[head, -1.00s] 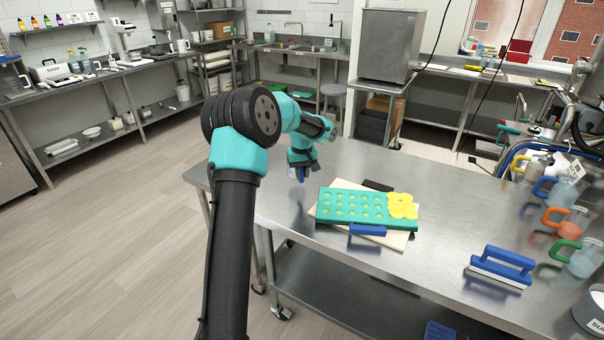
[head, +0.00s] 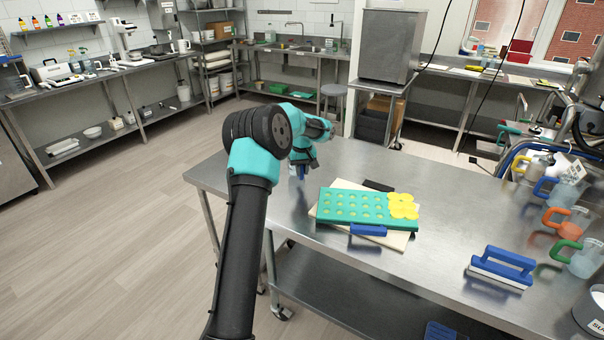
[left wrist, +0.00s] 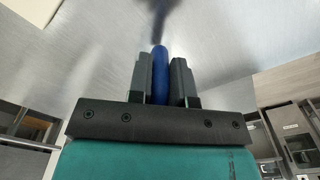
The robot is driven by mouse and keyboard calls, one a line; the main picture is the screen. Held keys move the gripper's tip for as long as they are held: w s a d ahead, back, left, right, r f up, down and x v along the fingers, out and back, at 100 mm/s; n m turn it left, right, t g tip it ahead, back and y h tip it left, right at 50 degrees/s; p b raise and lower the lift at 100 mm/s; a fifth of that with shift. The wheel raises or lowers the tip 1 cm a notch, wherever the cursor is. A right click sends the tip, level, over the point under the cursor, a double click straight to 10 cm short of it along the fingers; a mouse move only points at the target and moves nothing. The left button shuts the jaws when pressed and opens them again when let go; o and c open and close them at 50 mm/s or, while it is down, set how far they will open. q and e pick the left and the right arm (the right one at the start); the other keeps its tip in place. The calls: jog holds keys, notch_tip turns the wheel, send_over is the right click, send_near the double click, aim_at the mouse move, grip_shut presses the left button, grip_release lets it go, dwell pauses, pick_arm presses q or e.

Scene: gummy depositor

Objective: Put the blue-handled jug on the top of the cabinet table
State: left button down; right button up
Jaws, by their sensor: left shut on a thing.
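The blue-handled jug (head: 562,190) stands at the right end of the steel table (head: 430,265), next to a jug with an orange handle and one with a green handle. My left gripper (head: 298,167) is over the table's far left part, well away from that jug. It is shut on a narrow blue piece (left wrist: 160,75), which shows between the fingers in the left wrist view. The rest of this piece is hidden, so I cannot tell what it belongs to. My right gripper is not in view.
A green mould (head: 350,206) with yellow pieces lies on a pale board mid-table. A steel cabinet (head: 388,45) stands on a stand at the back. The table between mould and jugs is mostly clear.

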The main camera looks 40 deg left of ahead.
pick_arm(q)
jog(key=shift+f, duration=0.7)
jog(key=shift+f, duration=0.1)
jog(key=c, duration=1)
grip_release()
jog(key=shift+c, duration=0.2)
jog(key=r, duration=1.2)
jog(key=shift+s+d+r, duration=0.15)
jog(key=shift+d, duration=0.05)
